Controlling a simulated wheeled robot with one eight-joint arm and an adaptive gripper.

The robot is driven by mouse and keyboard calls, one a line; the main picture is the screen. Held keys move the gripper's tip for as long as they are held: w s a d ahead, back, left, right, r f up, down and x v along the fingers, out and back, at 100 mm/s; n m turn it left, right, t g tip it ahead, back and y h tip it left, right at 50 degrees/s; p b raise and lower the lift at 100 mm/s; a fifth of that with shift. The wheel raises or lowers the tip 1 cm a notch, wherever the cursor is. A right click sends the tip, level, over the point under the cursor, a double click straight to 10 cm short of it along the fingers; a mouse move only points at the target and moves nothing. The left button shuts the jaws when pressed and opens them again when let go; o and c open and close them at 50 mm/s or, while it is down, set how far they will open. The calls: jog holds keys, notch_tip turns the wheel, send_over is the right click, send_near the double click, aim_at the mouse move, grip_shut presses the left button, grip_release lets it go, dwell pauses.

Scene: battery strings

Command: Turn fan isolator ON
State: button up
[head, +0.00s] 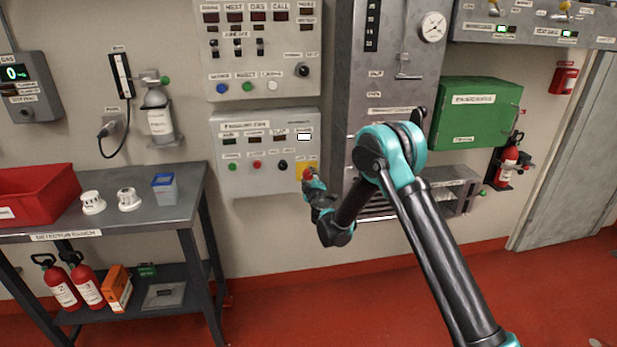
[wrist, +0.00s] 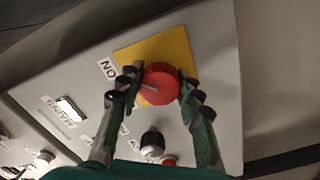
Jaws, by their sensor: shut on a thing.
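The fan isolator is a red round knob (wrist: 159,87) on a yellow square plate (wrist: 183,50) at the corner of a grey wall panel (wrist: 205,25). An ON label (wrist: 107,69) sits beside the plate. My gripper (wrist: 160,88) has one finger on each side of the knob and is shut on it. A pale pointer line shows on the knob's face, pointing toward the left finger. In the head view the panel (head: 262,182) hangs low on the wall, and the knob (head: 308,174) is partly hidden by my gripper (head: 308,182).
Beside the knob are a black knob (wrist: 152,142) and a red button (wrist: 169,160) on the same panel. A larger control panel (head: 245,98) hangs above. A metal bench (head: 150,207) stands at the left, and a green box (head: 475,112) is on the wall to the right.

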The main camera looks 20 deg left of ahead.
dwell(0.5)
jog(key=o, duration=1.2)
jog(key=shift+c, duration=0.2)
jog(key=v, duration=1.2)
